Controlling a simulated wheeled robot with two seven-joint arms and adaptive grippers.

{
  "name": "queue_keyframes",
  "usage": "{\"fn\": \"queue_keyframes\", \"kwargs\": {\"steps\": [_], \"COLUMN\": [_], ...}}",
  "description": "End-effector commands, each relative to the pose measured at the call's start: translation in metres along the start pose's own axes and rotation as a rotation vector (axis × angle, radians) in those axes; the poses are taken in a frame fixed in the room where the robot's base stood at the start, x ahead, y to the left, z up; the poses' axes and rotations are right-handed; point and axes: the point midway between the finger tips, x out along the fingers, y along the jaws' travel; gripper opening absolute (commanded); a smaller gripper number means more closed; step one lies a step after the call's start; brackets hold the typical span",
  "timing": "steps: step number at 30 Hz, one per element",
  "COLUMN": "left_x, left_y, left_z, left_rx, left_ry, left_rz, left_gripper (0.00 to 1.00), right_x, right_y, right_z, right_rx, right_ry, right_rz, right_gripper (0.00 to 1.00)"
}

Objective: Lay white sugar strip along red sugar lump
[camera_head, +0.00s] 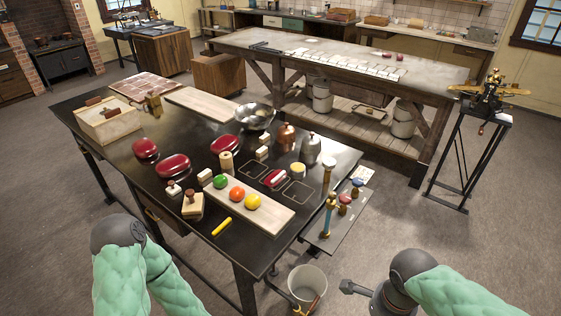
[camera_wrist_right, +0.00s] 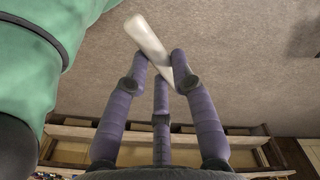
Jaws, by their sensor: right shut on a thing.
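My right gripper (camera_wrist_right: 160,62) has its purple fingers shut on a pale white strip (camera_wrist_right: 148,38) in the right wrist view. The strip sticks out past the fingertips at a slant, with floor behind it. In the head view the strip cannot be made out. Glossy dark red lumps lie on the dark table (camera_head: 120,180): one at the left (camera_head: 145,150), one in front (camera_head: 172,166) and one farther right (camera_head: 224,146). A smaller red piece with a white streak (camera_head: 274,178) lies in an outlined square on the table. My left gripper is not in view.
A pale board (camera_head: 270,212) holds green, orange and yellow balls. A yellow stick (camera_head: 222,227) lies before it. A metal bowl (camera_head: 254,116), copper pot (camera_head: 286,137) and blue-handled tool (camera_head: 328,215) stand nearby. A bucket (camera_head: 307,284) is on the floor.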

Motion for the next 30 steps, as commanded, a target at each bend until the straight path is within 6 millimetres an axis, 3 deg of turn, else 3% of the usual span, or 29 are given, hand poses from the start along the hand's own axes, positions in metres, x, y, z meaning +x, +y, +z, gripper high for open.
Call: {"fn": "queue_keyframes", "kwargs": {"steps": [11,17,30], "left_x": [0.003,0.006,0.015], "left_y": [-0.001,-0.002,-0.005], "left_z": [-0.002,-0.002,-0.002], "left_rx": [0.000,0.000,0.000], "left_ry": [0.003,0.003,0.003], "left_rz": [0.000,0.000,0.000], "left_gripper": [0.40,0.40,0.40], "right_x": [0.011,0.025,0.093], "right_y": [-0.032,-0.059,-0.146], "right_z": [0.001,0.003,0.017], "right_rx": [-0.211,-0.395,-1.045], "right_ry": [0.006,0.009,0.008], "right_rz": [0.001,0.004,0.008], "right_gripper": [0.00,0.00,0.00]}}
